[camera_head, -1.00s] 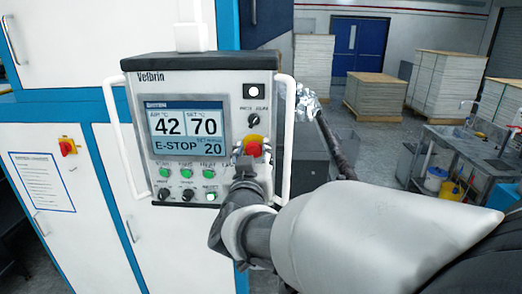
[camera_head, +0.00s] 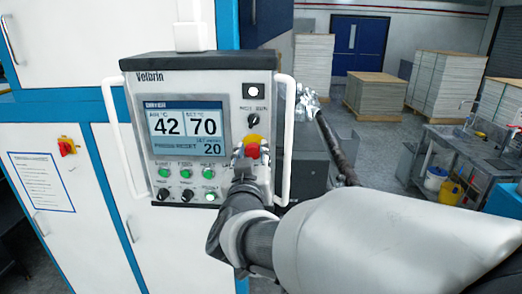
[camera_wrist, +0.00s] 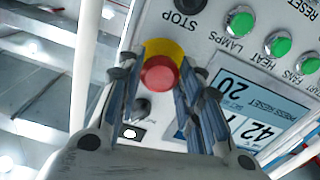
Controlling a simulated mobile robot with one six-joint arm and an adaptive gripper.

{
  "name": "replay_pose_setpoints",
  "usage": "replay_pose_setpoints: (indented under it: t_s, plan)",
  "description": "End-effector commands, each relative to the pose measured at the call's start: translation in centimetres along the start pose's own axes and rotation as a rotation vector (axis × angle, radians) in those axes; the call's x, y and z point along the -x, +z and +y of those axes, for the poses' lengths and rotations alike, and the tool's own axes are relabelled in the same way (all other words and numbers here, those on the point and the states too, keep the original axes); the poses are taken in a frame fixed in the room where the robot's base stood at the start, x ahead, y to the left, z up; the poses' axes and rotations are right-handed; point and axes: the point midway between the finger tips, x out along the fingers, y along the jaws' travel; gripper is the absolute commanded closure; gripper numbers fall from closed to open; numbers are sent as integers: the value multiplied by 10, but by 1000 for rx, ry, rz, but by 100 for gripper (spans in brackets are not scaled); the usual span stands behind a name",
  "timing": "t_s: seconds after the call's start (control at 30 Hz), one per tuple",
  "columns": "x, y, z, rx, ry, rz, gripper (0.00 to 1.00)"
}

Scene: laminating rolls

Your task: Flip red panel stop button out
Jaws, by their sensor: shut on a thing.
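The red stop button (camera_head: 252,151) sits on a yellow collar at the right side of the control panel (camera_head: 215,97). In the wrist view the red button (camera_wrist: 160,73) shows its round face between my fingers, with the yellow collar (camera_wrist: 164,47) behind it. My gripper (camera_head: 246,158) is at the panel face, shut on the red button; its fingers (camera_wrist: 160,85) lie on both sides of the button. The panel screen (camera_head: 186,129) reads 42, 70, 20 and "PRESS RESET". The screen also shows in the wrist view (camera_wrist: 262,108).
Green lit buttons (camera_head: 186,173) and black knobs (camera_head: 187,195) line the panel's bottom. White handles flank the panel, the right one (camera_head: 284,140) close to my gripper. A red-and-yellow switch (camera_head: 67,146) is on the cabinet. Stacked sheets (camera_head: 376,97) stand far behind.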

Motion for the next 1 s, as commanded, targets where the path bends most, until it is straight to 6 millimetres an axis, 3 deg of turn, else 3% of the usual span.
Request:
replay_pose_setpoints:
  t_s: [0.1, 0.13, 0.4, 0.77, 0.87, 1.0]
  plan:
    - [0, 3, 0, 1, -1, -5, 100]
    - [0, 3, 0, 1, -1, -5, 65]
    - [0, 2, 0, 1, 0, -4, 47]
    - [2, 2, 0, 0, 0, -3, 45]
    - [10, 1, 0, 0, -1, -2, 45]
    - [36, 0, -1, -1, -4, -1, 45]
